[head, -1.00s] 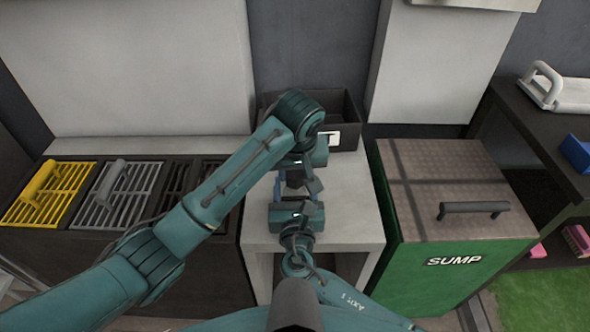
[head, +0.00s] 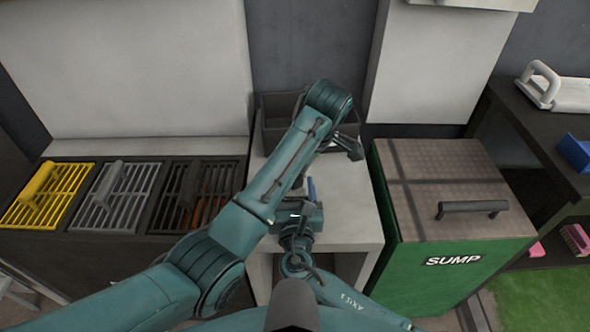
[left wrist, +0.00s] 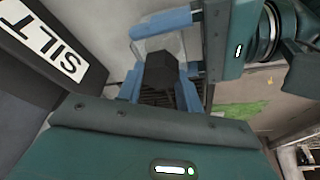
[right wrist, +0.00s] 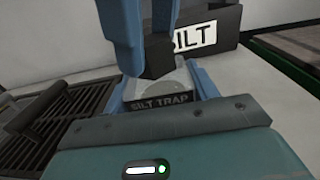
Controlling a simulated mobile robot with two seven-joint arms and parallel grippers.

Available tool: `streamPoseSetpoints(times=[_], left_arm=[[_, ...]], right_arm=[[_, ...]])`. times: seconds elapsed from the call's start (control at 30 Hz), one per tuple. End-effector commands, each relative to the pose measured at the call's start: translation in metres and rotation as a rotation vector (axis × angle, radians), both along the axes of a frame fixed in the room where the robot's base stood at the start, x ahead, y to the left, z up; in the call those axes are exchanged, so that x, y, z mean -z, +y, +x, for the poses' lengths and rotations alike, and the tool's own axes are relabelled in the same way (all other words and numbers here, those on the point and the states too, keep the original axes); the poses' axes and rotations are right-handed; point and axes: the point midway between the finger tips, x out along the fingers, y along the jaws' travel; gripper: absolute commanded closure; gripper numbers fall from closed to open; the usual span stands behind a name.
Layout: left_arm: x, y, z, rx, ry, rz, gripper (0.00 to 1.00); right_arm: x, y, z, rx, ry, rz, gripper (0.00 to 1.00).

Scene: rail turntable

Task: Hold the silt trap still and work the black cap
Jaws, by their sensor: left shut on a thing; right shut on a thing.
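The trap's top is partly hidden by my left arm.
The dark SILT bin (left wrist: 50,45) stands at the back of the bench (head: 350,205). Yellow, grey and dark grates (head: 112,195) lie to the left. The green SUMP box (head: 450,262) stands to the right. The bench's right side is clear.

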Motion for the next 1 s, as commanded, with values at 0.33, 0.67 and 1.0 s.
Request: streamPoseSetpoints(times=[0.33, 0.67, 1.0], left_arm=[[0.0006, 0.0007, 0.0002, -0.012, 0.000, 0.001, 0.55], [0.0003, 0.0004, 0.0002, -0.009, 0.000, 0.001, 0.39], [0.0006, 0.0007, 0.0000, 0.012, -0.001, -0.001, 0.35]], right_arm=[[-0.0001, 0.0000, -0.0001, 0.001, 0.000, 0.000, 0.83], [-0.0001, 0.0000, 0.0000, 0.000, 0.000, 0.000, 0.83], [-0.0001, 0.0000, 0.0000, 0.000, 0.000, 0.000, 0.83]])
